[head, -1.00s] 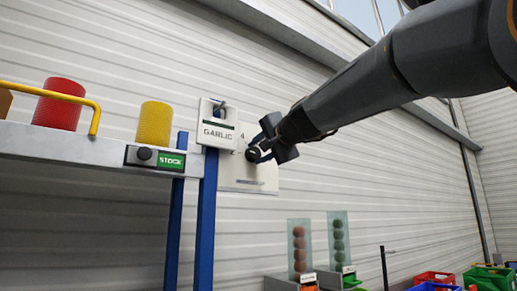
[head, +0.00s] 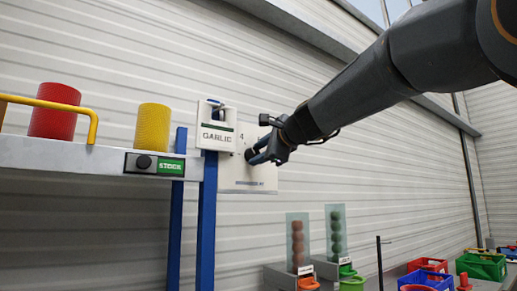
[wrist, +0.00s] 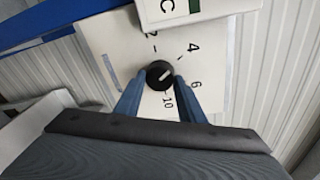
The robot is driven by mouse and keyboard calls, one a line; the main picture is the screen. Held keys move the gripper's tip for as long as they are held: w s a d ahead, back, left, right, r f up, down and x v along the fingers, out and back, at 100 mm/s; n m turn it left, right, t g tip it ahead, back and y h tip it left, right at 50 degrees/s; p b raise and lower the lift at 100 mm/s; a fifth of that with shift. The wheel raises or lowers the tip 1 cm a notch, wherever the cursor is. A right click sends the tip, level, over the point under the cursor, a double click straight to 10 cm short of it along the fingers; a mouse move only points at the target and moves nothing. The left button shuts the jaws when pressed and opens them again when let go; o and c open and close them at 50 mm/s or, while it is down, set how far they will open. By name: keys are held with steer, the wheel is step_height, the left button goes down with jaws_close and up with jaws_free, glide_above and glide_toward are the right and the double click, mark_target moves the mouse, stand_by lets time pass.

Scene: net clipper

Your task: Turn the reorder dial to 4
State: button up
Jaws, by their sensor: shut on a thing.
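The reorder dial (wrist: 159,74) is a round black knob with a white pointer line, on a white plate (wrist: 108,38) printed with numbers. In the wrist view the pointer slants up and right, roughly toward the 4 (wrist: 192,47); the 6 (wrist: 194,85) is lower right. My gripper (wrist: 160,78) has one blue finger on each side of the knob and is shut on it. In the head view my gripper (head: 255,153) is at the plate, and its fingers mostly hide the knob.
A white GARLIC box (head: 217,138) sits beside the plate's upper left, close to my gripper. A grey shelf (head: 60,155) on blue posts holds a red roll (head: 55,110) and a yellow roll (head: 152,127). Colored crates (head: 483,265) stand low at right.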

steer(key=shift+f+m, duration=0.1)
steer(key=shift+m, duration=0.4)
steer(key=o, duration=1)
steer(key=shift+o, duration=0.2)
steer(key=b+v, duration=0.2)
steer(key=v, duration=0.5)
steer(key=shift+s+d, duration=0.2)
steer(key=shift+s, duration=0.15)
